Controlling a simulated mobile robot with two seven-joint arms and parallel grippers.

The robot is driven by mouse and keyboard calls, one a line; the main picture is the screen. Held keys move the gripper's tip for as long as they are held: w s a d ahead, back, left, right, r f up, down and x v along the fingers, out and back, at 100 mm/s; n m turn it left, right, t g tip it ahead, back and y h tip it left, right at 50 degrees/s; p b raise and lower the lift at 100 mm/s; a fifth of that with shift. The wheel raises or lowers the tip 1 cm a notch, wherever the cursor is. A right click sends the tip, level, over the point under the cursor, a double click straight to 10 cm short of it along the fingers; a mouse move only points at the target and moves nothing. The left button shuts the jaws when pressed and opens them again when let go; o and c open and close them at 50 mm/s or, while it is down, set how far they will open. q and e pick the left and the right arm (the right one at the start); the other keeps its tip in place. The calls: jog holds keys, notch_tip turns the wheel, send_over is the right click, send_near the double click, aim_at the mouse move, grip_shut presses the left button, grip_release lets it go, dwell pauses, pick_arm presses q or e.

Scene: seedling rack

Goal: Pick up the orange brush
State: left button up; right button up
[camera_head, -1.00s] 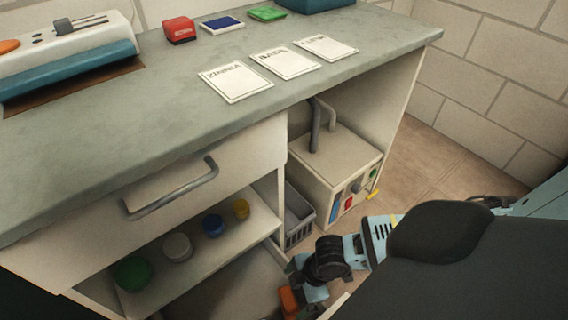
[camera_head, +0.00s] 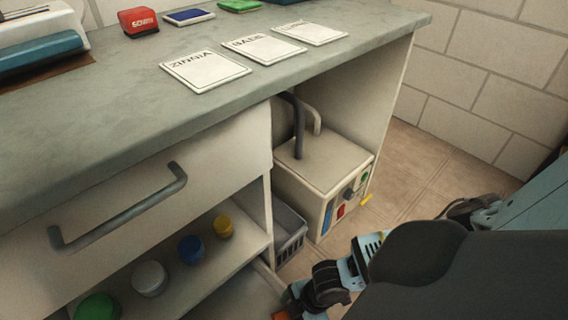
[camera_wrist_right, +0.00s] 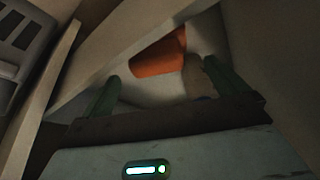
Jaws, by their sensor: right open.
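In the right wrist view an orange object (camera_wrist_right: 160,52), which looks like the brush, lies on a pale surface between light walls. It is dim, and its full shape and any bristles cannot be made out. My right gripper (camera_wrist_right: 160,88) is open, with its two fingers apart and the orange object just beyond and between their tips. In the head view a bit of orange (camera_head: 281,315) shows at the bottom edge beside my right gripper (camera_head: 294,306), low by the cabinet's bottom drawer. My left gripper is out of view.
A grey slotted basket (camera_head: 288,240) stands beside the drawer and shows at the left of the wrist view (camera_wrist_right: 22,42). A pale box with a handle (camera_head: 322,180) stands right of it. Several coloured jars (camera_head: 150,279) sit on the shelf. Cards (camera_head: 205,71) lie on the worktop.

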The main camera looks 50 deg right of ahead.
jog(key=shift+w+b+x, duration=0.2)
jog(key=shift+b+x, duration=0.7)
jog(key=shift+x, duration=0.4)
jog(key=shift+w+b+x, duration=0.15)
jog(key=shift+b+x, duration=0.75)
jog(key=shift+x, duration=0.4)
jog(key=shift+r, duration=0.15)
jog(key=c, duration=1.2)
jog(key=shift+c, duration=0.2)
jog(key=shift+r, duration=0.15)
notch_tip(320, 180, up, 18)
jog(key=p, duration=0.9)
